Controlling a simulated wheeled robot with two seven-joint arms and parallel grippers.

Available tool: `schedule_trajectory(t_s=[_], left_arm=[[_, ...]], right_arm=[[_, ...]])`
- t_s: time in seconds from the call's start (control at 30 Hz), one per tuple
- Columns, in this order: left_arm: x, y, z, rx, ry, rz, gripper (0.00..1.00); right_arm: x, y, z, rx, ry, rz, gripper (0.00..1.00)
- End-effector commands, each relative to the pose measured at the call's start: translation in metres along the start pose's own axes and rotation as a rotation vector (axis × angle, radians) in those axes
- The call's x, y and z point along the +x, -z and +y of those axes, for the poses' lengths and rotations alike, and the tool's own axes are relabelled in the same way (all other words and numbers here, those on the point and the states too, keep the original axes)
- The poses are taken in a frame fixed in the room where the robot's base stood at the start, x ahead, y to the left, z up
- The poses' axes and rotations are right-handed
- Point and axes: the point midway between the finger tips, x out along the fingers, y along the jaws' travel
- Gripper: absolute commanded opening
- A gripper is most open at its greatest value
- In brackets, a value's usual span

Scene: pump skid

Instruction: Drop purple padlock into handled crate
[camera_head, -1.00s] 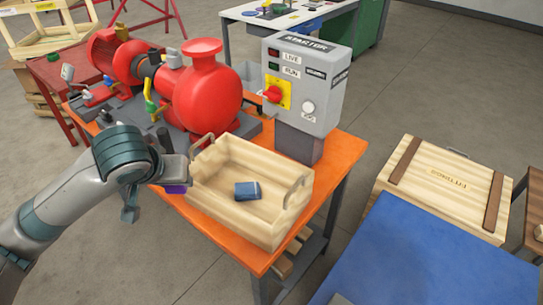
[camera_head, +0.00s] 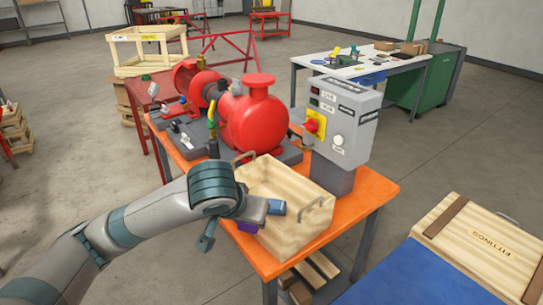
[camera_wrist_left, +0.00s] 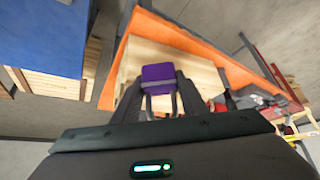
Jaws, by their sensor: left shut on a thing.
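The purple padlock (camera_wrist_left: 158,76) is held between the fingers of my left gripper (camera_wrist_left: 160,100), its shackle toward the gripper. In the head view the padlock (camera_head: 247,228) shows just under my left gripper (camera_head: 262,212), at the crate's near left side. The handled crate (camera_head: 310,238) is a pale wooden box with a metal handle at each end, standing on the orange table. In the wrist view the crate (camera_wrist_left: 137,58) lies behind the padlock. My right gripper is out of view.
The orange table (camera_head: 376,190) also carries a red pump (camera_head: 254,122) behind the crate and a grey starter box (camera_head: 345,125) to its right. A wooden fittings crate (camera_head: 480,240) and a blue surface (camera_head: 410,280) are at the lower right.

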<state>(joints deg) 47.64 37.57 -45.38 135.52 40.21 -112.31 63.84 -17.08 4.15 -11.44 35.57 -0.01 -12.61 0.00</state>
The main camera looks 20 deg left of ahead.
Motion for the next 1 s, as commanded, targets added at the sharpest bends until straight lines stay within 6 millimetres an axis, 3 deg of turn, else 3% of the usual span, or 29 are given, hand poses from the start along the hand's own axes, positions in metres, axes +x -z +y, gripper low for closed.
schedule_trajectory(t_s=[0.27, 0.47, 0.77, 1.0], left_arm=[[0.0, 0.002, 0.0, 0.003, -0.002, 0.0, 0.13], [0.005, 0.021, 0.003, 0.054, -0.034, -0.001, 0.13], [0.035, 0.097, 0.009, 0.263, -0.174, -0.002, 0.13], [0.063, 0.163, 0.0, 0.436, -0.285, 0.0, 0.13]], right_arm=[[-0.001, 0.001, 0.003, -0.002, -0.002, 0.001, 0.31], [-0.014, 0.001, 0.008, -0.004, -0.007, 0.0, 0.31], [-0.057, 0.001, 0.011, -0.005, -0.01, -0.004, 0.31], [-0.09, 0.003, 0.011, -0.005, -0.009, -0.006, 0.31]])
